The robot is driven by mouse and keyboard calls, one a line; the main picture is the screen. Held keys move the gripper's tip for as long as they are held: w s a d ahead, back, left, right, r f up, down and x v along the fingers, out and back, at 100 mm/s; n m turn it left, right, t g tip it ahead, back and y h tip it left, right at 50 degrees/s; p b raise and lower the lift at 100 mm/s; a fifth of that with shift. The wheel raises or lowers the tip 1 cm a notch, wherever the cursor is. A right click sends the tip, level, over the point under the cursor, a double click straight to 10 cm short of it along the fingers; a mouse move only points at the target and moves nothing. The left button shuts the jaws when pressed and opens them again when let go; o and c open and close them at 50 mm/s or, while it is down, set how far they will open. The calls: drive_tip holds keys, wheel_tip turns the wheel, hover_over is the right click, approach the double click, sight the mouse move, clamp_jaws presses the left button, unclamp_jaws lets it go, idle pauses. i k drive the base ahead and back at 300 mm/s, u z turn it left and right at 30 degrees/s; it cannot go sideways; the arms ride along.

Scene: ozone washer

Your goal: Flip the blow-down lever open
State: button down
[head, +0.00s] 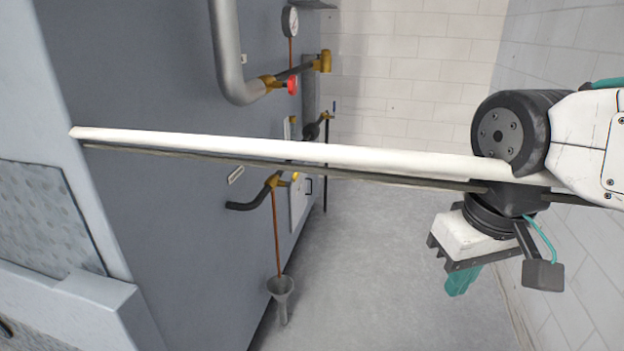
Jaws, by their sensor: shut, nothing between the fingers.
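A black-handled lever (244,206) sits on a brass valve (274,182) low on the side of the grey machine. A copper pipe (276,232) runs down from this valve to a grey funnel drain (281,288). I see no label, so I cannot tell for sure that this is the blow-down lever. The handle points left from the valve and droops slightly. My gripper (460,281) hangs at the right with teal fingers pointing down. It is shut and empty, well right of the lever and apart from it.
A red-handled valve (292,85), a grey pipe (229,60) and a gauge (290,21) are higher on the machine (150,240). A long white bar crosses the view and hides some pipework. Clear floor (370,270) lies between the machine and the right wall (550,60).

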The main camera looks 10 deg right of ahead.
sight(287, 185)
drive_tip(key=z, duration=0.35)
drive_tip(key=i, duration=1.35)
drive_tip(key=u, duration=0.1)
